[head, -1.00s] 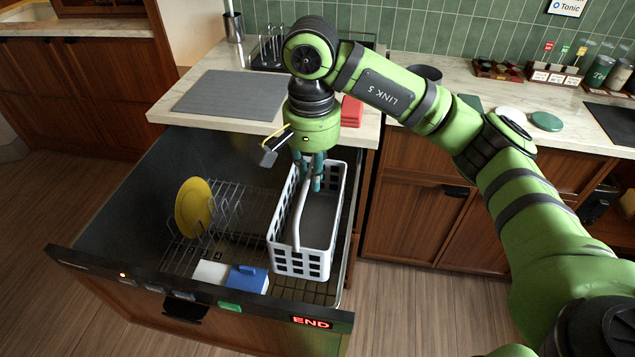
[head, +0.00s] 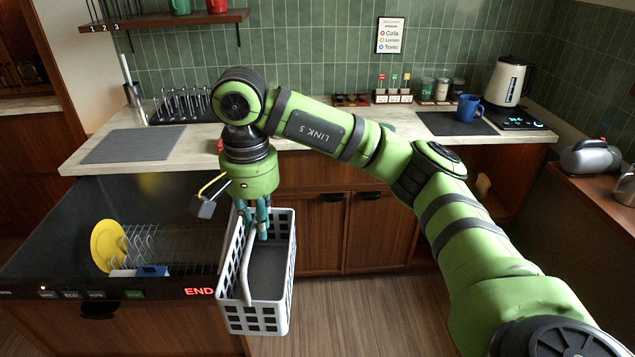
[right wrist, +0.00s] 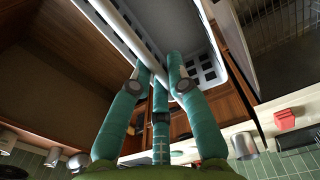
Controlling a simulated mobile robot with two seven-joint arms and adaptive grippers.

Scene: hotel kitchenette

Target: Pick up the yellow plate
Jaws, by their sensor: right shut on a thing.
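The yellow plate (head: 107,245) stands upright in the wire rack (head: 175,245) of the open dishwasher drawer, at the left of the head view. My right gripper (head: 252,222) is shut on the handle of a white basket (head: 252,317). The basket hangs from it at the right of the drawer, well apart from the plate. In the right wrist view the teal fingers (right wrist: 160,80) close around the handle, with the basket (right wrist: 190,20) beyond. The plate cannot be made out in the wrist view. My left gripper is not in view.
The drawer front (head: 115,293) shows a lit END sign. A blue item (head: 152,271) lies in the drawer near the plate. The counter behind holds a grey mat (head: 133,145), a glass rack and, farther right, a blue mug (head: 468,108) and kettle (head: 507,80).

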